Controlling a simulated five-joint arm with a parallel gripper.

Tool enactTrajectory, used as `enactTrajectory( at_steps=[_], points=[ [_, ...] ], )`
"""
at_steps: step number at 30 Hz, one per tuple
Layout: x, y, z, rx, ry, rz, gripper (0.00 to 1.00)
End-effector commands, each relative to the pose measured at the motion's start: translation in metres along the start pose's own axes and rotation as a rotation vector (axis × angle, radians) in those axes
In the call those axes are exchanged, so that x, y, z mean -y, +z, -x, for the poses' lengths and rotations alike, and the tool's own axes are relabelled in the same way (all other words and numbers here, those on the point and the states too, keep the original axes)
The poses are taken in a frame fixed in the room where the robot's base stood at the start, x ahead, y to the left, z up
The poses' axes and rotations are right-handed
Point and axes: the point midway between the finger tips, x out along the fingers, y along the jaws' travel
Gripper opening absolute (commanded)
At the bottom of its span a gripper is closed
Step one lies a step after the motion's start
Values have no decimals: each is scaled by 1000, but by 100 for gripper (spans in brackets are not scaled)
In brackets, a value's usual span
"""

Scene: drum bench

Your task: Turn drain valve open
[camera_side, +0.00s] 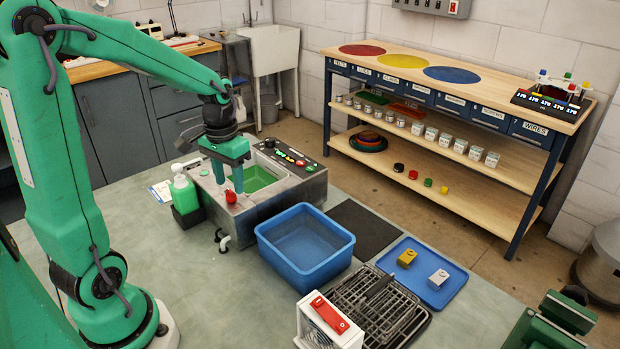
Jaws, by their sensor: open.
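A metal wash unit (283,198) with a basin of green liquid stands on the table. A small red handle (231,197), which looks like the drain valve, sits at the unit's near left edge. A white spout (225,242) shows low on the unit's near side. My gripper (228,184) points down just above the red handle, over the near edge of the basin. Its two green fingers are apart, with nothing visible between them. I cannot tell whether a finger touches the handle.
A green soap bottle (184,194) stands close to the left of my gripper. A blue tub (305,240) is right of the unit. The table's left part is clear.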

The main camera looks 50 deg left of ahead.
Motion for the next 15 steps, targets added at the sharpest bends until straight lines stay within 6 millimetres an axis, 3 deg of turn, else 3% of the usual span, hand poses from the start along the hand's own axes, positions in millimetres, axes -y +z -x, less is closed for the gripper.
enactTrajectory(
  at_steps=[9,15],
  points=[
    [0,-1,40,-3,0,-2,45],
    [-1,0,49,-1,0,-2,45]
  ],
)
